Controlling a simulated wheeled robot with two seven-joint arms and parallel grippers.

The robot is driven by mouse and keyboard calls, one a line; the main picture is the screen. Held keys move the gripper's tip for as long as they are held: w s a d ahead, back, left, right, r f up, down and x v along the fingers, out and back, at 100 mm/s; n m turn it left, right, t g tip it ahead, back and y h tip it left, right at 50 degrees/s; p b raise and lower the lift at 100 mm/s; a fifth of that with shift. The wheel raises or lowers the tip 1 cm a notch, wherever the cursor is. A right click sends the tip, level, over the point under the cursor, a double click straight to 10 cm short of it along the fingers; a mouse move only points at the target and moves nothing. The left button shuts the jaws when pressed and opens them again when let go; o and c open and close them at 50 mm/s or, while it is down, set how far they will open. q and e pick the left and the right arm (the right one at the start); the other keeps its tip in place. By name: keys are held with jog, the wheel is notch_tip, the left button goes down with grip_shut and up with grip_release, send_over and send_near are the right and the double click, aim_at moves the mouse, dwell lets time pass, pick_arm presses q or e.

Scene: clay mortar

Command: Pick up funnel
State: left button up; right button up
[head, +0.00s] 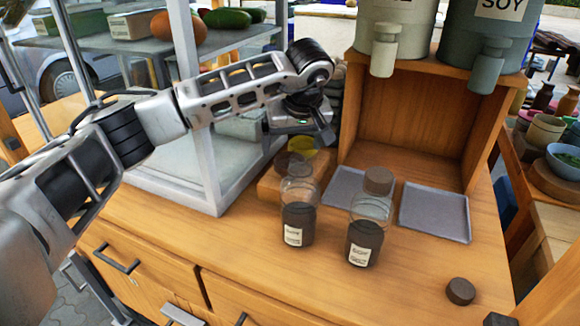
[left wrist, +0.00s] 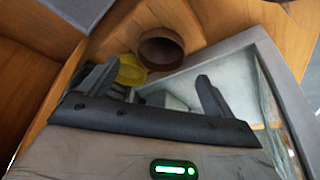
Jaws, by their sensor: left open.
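A yellow funnel (head: 302,143) shows only in part, behind a brown bowl on a wooden block near the glass case. It also shows in the left wrist view (left wrist: 130,70), next to the left finger and partly hidden by it. My left gripper (head: 312,136) hangs just above and in front of the funnel. In the left wrist view its two fingers (left wrist: 155,84) are spread apart with nothing held between them. I cannot tell whether a finger touches the funnel. My right gripper is not in view.
The brown bowl (left wrist: 161,48) sits beside the funnel. Two soy bottles, one open (head: 298,215) and one capped (head: 364,235), stand in front. A loose cap (head: 460,291) lies at right. The glass case (head: 205,110) and wooden dispenser stand (head: 400,120) flank the arm. Grey trays (head: 435,212) lie behind.

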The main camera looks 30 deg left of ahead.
pick_arm(q)
jog(key=shift+p+x, duration=0.35)
jog(key=shift+x, duration=3.2)
jog(key=c, duration=1.1)
